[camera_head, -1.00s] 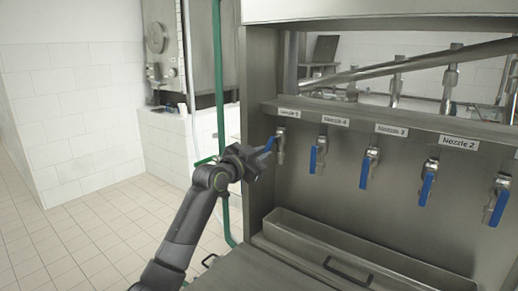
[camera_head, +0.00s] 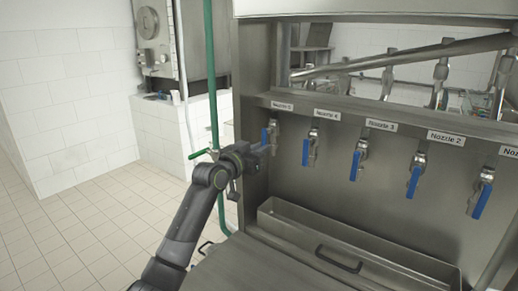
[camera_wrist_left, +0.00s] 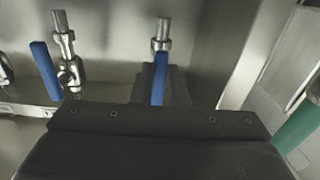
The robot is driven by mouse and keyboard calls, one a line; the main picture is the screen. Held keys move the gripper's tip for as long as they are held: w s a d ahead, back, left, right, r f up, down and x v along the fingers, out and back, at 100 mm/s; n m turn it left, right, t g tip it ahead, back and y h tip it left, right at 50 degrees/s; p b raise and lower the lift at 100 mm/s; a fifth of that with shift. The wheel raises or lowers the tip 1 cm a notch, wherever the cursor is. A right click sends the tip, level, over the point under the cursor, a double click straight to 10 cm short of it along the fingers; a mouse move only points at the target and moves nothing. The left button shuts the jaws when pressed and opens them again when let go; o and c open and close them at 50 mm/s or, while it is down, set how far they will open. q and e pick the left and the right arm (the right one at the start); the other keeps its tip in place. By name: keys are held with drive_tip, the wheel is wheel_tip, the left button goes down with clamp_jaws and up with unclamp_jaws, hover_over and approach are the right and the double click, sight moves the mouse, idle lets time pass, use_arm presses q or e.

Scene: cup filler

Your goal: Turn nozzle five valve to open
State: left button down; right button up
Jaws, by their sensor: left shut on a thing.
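The nozzle five valve (camera_head: 273,126) is the leftmost on the steel panel, under its label (camera_head: 282,106). Its blue handle (camera_head: 264,136) points down, close to upright, beside the valve body. My left gripper (camera_head: 263,149) is at the lower end of this handle and shut on it. In the left wrist view the blue handle (camera_wrist_left: 160,75) runs from the metal valve (camera_wrist_left: 162,38) into my left gripper (camera_wrist_left: 160,90), which hides its end. My right gripper is in neither view.
The nozzle four handle (camera_head: 306,152) hangs close to the right, with further blue-handled valves along the panel. A steel trough (camera_head: 330,245) lies below. A green pipe (camera_head: 213,90) stands left of the cabinet. Open tiled floor (camera_head: 100,225) lies at left.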

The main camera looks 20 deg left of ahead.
use_arm(q)
drive_tip(key=shift+f, duration=0.1)
drive_tip(key=c, duration=1.4)
unclamp_jaws()
drive_tip(key=shift+c, duration=0.2)
drive_tip(key=shift+s, duration=0.1)
drive_tip(key=b+v, duration=0.5)
drive_tip(key=v, duration=1.2)
drive_tip(key=shift+s, duration=0.1)
